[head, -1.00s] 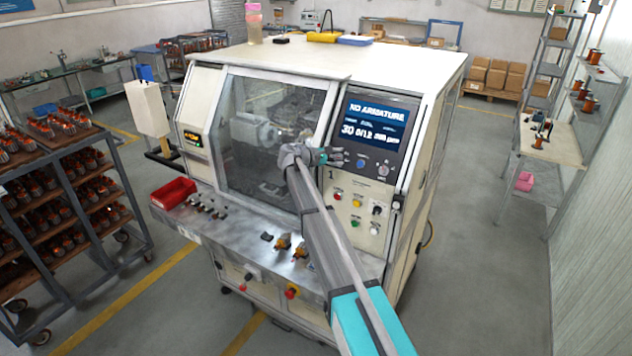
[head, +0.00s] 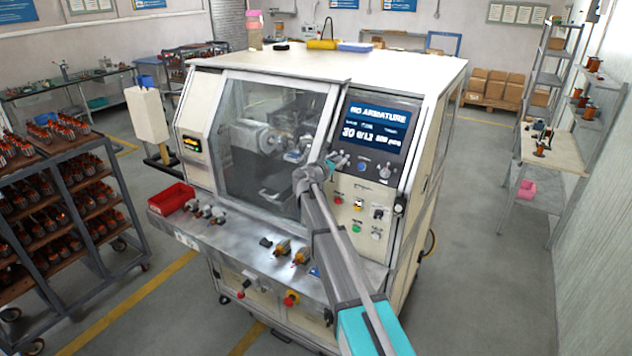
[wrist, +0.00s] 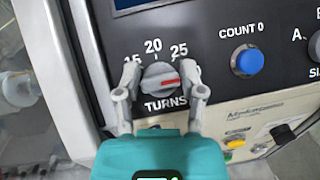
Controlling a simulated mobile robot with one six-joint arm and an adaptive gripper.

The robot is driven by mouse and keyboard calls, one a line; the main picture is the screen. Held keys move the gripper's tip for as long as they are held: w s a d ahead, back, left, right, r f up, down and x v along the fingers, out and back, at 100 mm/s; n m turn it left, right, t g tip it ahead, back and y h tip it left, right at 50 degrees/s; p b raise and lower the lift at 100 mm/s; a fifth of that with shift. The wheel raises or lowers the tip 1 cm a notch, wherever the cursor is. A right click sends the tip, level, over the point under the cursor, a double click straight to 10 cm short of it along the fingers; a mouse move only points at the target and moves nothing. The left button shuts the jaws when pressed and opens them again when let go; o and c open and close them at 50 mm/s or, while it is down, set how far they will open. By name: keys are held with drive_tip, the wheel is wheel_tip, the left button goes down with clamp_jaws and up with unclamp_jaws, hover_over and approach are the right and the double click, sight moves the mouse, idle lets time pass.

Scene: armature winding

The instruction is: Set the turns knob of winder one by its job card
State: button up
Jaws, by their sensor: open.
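The grey turns knob (wrist: 160,78) shows in the wrist view, above the word TURNS, with the marks 15, 20 and 25 around its top. Its red pointer mark points right, below the 25. My gripper (wrist: 161,88) is open, with one finger on each side of the knob; I cannot tell whether they touch it. In the head view my gripper (head: 336,163) is at the control panel, just under the screen, and hides the knob. Winder one (head: 270,150) has a screen (head: 374,123) reading NO ARMATURE and a large 30. I cannot make out a job card.
A blue COUNT 0 button (wrist: 248,61) lies right of the knob. A red tray (head: 171,198) and several small parts lie on the winder's front ledge. A rack of armatures (head: 60,200) stands at left.

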drive_tip(key=n+t+y, duration=0.1)
drive_tip(key=n, duration=0.1)
drive_tip(key=shift+n, duration=0.4)
drive_tip(key=v, duration=1.4)
drive_tip(key=shift+s+f, duration=0.15)
drive_tip(key=shift+s, duration=0.05)
idle(0.5)
